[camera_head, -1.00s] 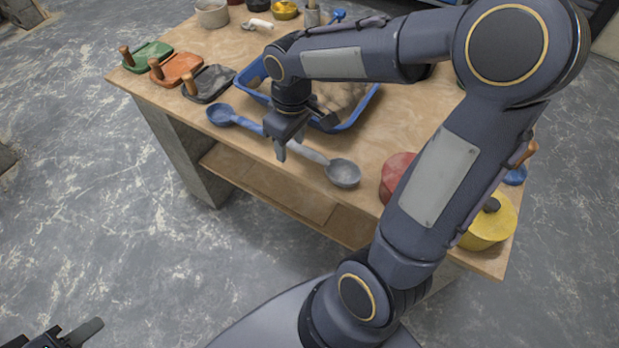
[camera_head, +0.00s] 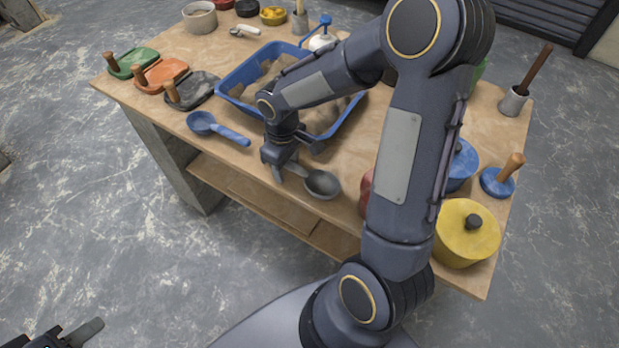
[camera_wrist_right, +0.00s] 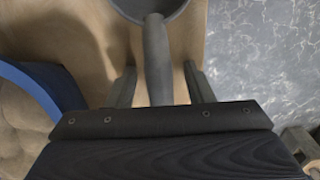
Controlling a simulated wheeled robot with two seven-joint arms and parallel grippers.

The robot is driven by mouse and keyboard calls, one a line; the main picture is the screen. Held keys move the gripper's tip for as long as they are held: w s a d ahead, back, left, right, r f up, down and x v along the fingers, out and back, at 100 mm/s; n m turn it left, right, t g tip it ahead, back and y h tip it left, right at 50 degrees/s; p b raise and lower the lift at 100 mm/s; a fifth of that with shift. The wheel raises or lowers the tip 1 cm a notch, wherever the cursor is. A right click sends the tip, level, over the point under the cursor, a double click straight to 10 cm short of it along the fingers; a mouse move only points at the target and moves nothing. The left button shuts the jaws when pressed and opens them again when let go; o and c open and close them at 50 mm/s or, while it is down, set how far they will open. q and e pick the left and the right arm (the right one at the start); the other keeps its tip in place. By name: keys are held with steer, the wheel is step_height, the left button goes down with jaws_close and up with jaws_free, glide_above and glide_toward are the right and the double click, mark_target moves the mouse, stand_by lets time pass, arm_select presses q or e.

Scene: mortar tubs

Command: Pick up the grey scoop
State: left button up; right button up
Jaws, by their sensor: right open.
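The grey scoop (camera_head: 322,184) lies on the wooden table near its front edge, bowl to the right. Its handle also shows in the right wrist view (camera_wrist_right: 157,55), running down between the two fingers, with the bowl at the top. My right gripper (camera_head: 288,172) is open, low over the table, with its fingers on either side of the handle and a gap on each side. In the head view the gripper hides part of the handle. My left gripper (camera_head: 82,333) shows only partly at the bottom left corner, away from the table.
A blue scoop (camera_head: 217,130) lies to the left. A blue tub (camera_head: 232,92) of sandy material stands behind my right gripper. A yellow lidded pot (camera_head: 467,235) stands at the right, and a red item (camera_head: 366,190) is partly behind my arm. Floats lie at the far left.

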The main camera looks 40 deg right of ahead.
jaws_close()
steer(key=shift+r, duration=0.1)
stand_by(0.4)
